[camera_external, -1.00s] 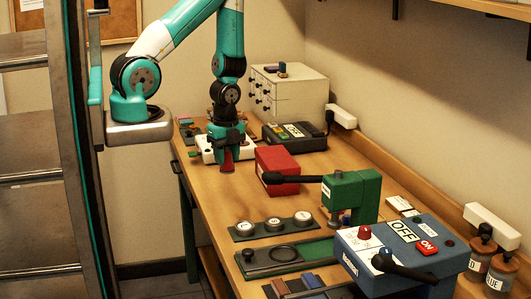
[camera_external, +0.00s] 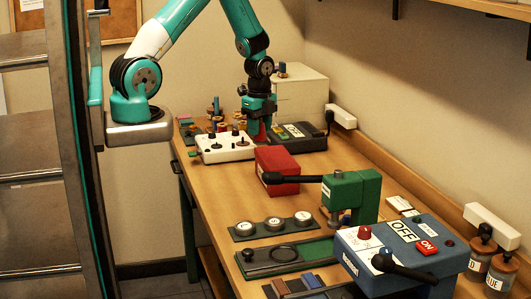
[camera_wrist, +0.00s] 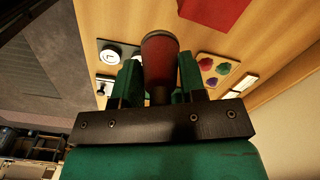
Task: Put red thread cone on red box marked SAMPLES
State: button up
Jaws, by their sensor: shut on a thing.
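The red thread cone (camera_external: 260,134) hangs upright under my gripper (camera_external: 260,110) in the external view. My gripper is shut on it, and the cone stands up between the two fingers in the wrist view (camera_wrist: 160,62). The red box (camera_external: 278,168) sits on the table, nearer the camera and a little right of the cone. Its small pale label is too small to read. Part of the red box shows at the top edge of the wrist view (camera_wrist: 212,8). The cone is apart from the box.
A dark device (camera_external: 297,137) stands just right of the cone, and a white knob panel (camera_external: 226,147) stands left of it. A green press (camera_external: 350,192) with a black lever stands by the box. A blue switch box (camera_external: 400,250) is at the front.

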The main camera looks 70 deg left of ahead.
jog(key=w+a+r+n+b, duration=0.2)
jog(key=w+a+r+b, duration=0.6)
jog(key=w+a+r, duration=0.15)
jog(key=p, duration=0.6)
send_over(276, 156)
jog(key=shift+n, duration=0.3)
jog(key=f, duration=1.9)
jog(key=shift+d, duration=0.2)
jog(key=o, duration=0.9)
